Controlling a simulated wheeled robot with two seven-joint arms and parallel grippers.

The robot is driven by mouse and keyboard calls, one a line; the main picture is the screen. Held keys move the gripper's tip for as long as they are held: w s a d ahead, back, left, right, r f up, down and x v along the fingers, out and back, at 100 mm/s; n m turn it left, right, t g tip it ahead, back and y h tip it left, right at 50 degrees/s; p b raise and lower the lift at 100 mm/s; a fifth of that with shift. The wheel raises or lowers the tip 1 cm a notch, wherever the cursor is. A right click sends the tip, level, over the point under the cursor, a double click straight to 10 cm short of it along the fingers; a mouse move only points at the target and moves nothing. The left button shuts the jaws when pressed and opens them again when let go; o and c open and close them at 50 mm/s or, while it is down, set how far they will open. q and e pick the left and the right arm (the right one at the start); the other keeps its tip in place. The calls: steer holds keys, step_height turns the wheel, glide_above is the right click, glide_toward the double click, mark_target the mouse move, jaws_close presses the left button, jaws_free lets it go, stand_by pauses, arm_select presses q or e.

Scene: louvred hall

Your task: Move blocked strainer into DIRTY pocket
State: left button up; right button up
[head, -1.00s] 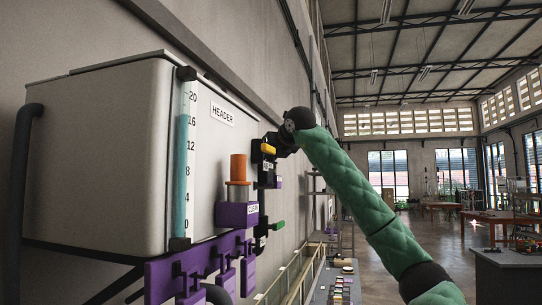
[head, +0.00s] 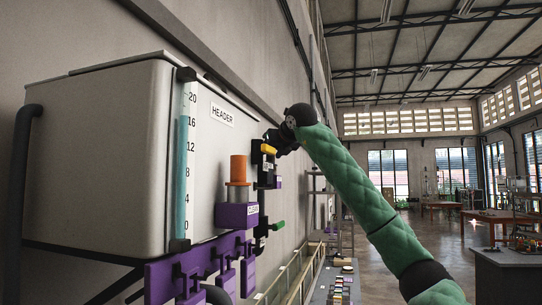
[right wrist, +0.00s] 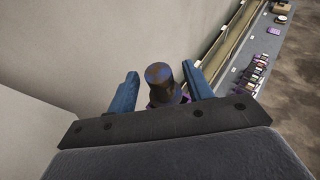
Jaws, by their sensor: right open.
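In the right wrist view a dark brown, blue-patched capped cylinder, seemingly the blocked strainer (right wrist: 160,88), stands between the two blue fingers of my right gripper (right wrist: 162,73). The fingers are open, with a gap on each side of it. A bit of purple shows below it. In the head view my right gripper (head: 277,139) is at the black valve assembly, just above the yellow handle (head: 268,149); the strainer is hidden there. A clean-looking strainer with an orange cap (head: 238,170) stands in a labelled purple pocket (head: 237,215). I cannot make out a DIRTY label. My left gripper is not in view.
The header tank (head: 95,150) with its blue level gauge (head: 183,160) fills the left. A purple bracket (head: 165,280) runs below it. A green handle (head: 277,225) sticks out under the valve assembly. A counter with small items (head: 343,280) runs along the wall.

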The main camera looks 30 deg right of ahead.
arm_select(q)
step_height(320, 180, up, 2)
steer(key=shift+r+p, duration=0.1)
steer(key=shift+p, duration=0.8)
arm_select(e)
steer(key=s+r, duration=0.3)
steer(key=r, duration=0.2)
steer(key=shift+s+a, duration=0.2)
steer(key=shift+s, duration=0.05)
steer(key=shift+w, duration=0.1)
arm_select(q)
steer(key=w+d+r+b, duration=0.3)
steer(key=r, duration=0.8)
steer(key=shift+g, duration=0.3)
arm_select(e)
steer(key=v, duration=0.7)
steer(key=shift+s, duration=0.4)
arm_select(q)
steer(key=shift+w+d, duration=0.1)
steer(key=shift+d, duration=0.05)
arm_select(e)
steer(key=shift+r, duration=0.1)
